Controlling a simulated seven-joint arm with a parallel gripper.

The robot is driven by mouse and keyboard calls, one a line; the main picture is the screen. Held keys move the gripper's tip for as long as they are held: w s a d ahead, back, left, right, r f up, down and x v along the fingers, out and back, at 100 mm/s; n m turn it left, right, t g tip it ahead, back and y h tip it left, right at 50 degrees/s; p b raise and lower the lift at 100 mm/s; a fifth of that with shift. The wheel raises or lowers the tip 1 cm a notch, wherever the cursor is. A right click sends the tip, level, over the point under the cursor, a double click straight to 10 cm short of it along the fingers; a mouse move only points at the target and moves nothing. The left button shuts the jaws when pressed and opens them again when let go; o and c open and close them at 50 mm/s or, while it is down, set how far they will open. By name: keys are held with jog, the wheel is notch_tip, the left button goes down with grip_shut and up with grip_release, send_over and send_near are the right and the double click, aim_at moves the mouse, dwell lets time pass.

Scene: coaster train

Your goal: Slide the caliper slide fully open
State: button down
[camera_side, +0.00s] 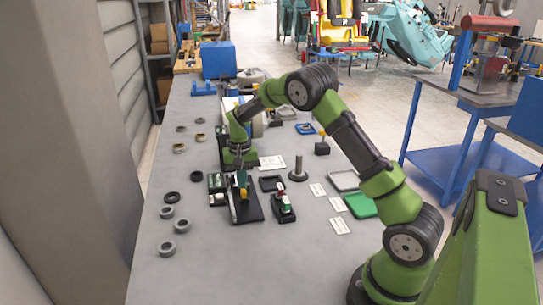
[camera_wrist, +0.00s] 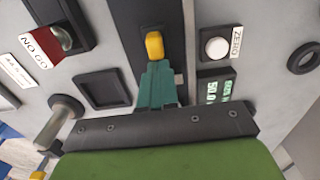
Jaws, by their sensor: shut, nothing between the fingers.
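The caliper is a dark upright-looking track in the wrist view (camera_wrist: 147,14), and a black base on the table in the side view (camera_side: 250,211). A yellow knob (camera_wrist: 154,45), which looks like the slide's handle, sits on the track; it shows small in the side view (camera_side: 244,193). My gripper (camera_wrist: 156,66) has teal fingers that are shut and empty, with the tips right at the knob's near side. Whether they touch it I cannot tell. In the side view my gripper (camera_side: 242,183) points down at the caliper. A small display (camera_wrist: 216,88) beside the track seems to read 50.0.
A white button (camera_wrist: 216,48) with a ZERO label is right of the track. Several rings (camera_side: 169,198) lie on the table's left side.

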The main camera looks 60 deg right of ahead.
jog(key=shift+s+a, duration=0.65)
jog(key=shift+a, duration=0.1)
jog(key=shift+w+d+r, duration=0.1)
jog(key=shift+d+r, duration=0.05)
jog(key=shift+r, duration=0.85)
jog(key=shift+w+d+r, duration=0.1)
jog(key=shift+d+r, duration=0.05)
jog(key=shift+r, duration=0.85)
jog(key=shift+s+f, duration=0.1)
jog(key=shift+f, duration=0.1)
jog(key=shift+s+a+f, duration=0.25)
jog(key=shift+s+a, duration=0.05)
jog(key=shift+s, duration=0.25)
jog(key=s+a+r+n+t+y, duration=0.1)
jog(key=s+a+r+n+t, duration=0.1)
jog(key=s+a+r, duration=0.6)
jog(key=s+a+r+n+t+y, duration=0.1)
jog(key=s+a+r+n+t, duration=0.2)
jog(key=s, duration=1.1)
jog(key=a+r+t, duration=0.2)
jog(key=a+r, duration=0.3)
jog(key=r, duration=0.1)
jog(key=shift+s+r, duration=0.15)
jog(key=shift+r, duration=0.1)
